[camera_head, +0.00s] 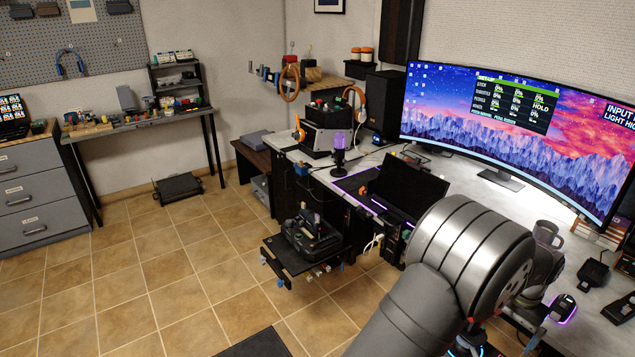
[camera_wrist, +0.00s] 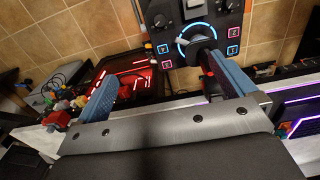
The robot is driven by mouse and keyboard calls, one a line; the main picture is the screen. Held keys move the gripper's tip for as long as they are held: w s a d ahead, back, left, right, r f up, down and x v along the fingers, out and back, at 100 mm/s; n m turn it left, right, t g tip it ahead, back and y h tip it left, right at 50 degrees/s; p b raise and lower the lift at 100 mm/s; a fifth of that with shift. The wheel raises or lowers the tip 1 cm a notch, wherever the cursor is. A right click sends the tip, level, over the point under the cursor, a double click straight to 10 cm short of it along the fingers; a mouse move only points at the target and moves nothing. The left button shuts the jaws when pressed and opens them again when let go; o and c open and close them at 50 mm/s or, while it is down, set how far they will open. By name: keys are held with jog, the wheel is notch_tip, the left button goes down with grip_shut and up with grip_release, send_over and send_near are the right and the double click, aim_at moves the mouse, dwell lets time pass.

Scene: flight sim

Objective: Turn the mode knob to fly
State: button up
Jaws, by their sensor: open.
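In the wrist view, a dark control panel (camera_wrist: 178,47) is at the top, above tiled floor. It has a blue-lit ring (camera_wrist: 197,30) around a central control, small lit square buttons, and small dark knobs (camera_wrist: 161,20) near its upper edge. I cannot tell which control is the mode knob, and no "fly" label is readable. My gripper (camera_wrist: 162,68) is open, with its two blue fingers wide apart and nothing held between them. The right finger is near the panel's lower part in the picture; contact cannot be told.
A red-lit box (camera_wrist: 125,75) and a purple-lit edge (camera_wrist: 300,100) show in the wrist view. In the head view, the desk holds a wide curved monitor (camera_head: 520,130), a purple microphone (camera_head: 338,148), a mug (camera_head: 548,233) and a lit mouse (camera_head: 562,308). Floor at left is mostly clear.

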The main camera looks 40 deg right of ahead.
jog(key=shift+f, duration=0.2)
jog(key=c, duration=0.4)
notch_tip(320, 180, down, 7)
jog(key=n, duration=0.3)
jog(key=shift+f, duration=0.2)
jog(key=c, duration=0.7)
jog(key=shift+o, duration=0.2)
notch_tip(320, 180, down, 17)
jog(key=shift+f, duration=0.1)
jog(key=c, duration=1)
